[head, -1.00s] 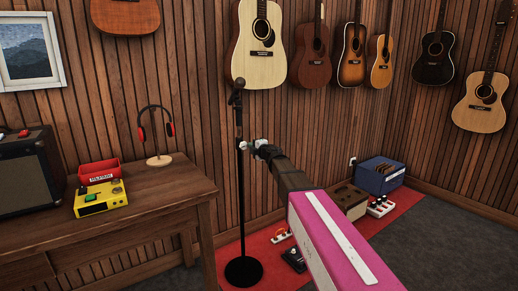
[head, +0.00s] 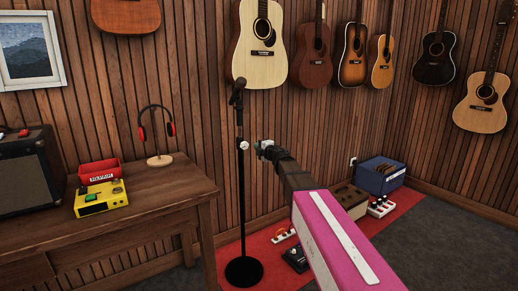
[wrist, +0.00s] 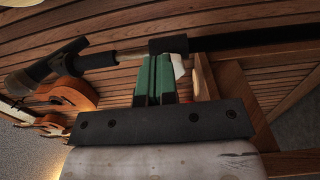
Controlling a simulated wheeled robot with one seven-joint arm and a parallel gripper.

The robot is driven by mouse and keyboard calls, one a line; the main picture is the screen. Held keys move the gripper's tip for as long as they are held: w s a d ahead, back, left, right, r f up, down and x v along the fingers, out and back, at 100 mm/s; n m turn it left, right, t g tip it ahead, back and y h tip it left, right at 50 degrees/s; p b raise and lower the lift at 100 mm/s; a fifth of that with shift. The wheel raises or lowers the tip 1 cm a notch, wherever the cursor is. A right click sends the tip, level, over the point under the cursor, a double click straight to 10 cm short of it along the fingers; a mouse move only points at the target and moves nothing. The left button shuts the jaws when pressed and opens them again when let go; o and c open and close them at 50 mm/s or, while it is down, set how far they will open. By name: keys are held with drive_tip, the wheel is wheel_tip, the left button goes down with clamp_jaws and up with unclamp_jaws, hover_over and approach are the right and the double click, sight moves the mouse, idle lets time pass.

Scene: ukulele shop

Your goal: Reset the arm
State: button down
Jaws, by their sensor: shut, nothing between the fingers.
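My gripper (head: 261,146) is at the end of my arm, just right of the black microphone stand (head: 241,205) in the head view. In the wrist view its two green fingers (wrist: 153,78) lie side by side, shut, with nothing between them. The stand's pole (wrist: 265,38) runs across the wrist view just beyond the fingertips, with the microphone (wrist: 35,72) at the left. In the head view a narrow gap shows between the gripper and the stand's pale knob (head: 245,145). The stand is upright.
A wooden table (head: 120,220) stands at left with a yellow pedal (head: 101,198), red box (head: 99,173), headphones on a stand (head: 158,135) and an amplifier (head: 30,170). Guitars hang on the wall. Pedals and a blue box (head: 380,176) are on the red rug (head: 400,208).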

drive_tip(key=shift+v, duration=1.1)
drive_tip(key=s+d+f+m+g+h, duration=0.1)
drive_tip(key=s+d+f+m+h, duration=0.3)
drive_tip(key=d+f+m+h, duration=0.4)
drive_tip(key=s+d+f+m+g+h, duration=0.1)
drive_tip(key=s+d+f+m+h, duration=0.4)
drive_tip(key=d+f+m, duration=0.4)
drive_tip(key=s+f+m+g+y, duration=0.1)
drive_tip(key=s+f+m+g, duration=0.3)
drive_tip(key=s, duration=0.8)
drive_tip(key=s+d+f+m+g+y, duration=0.1)
drive_tip(key=s+f+m+g+y, duration=0.1)
drive_tip(key=s+f+g, duration=0.7)
drive_tip(key=s+f+m, duration=0.1)
drive_tip(key=s+f, duration=0.1)
drive_tip(key=s, duration=0.2)
drive_tip(key=shift+f+m, duration=0.3)
drive_tip(key=shift+m, duration=0.1)
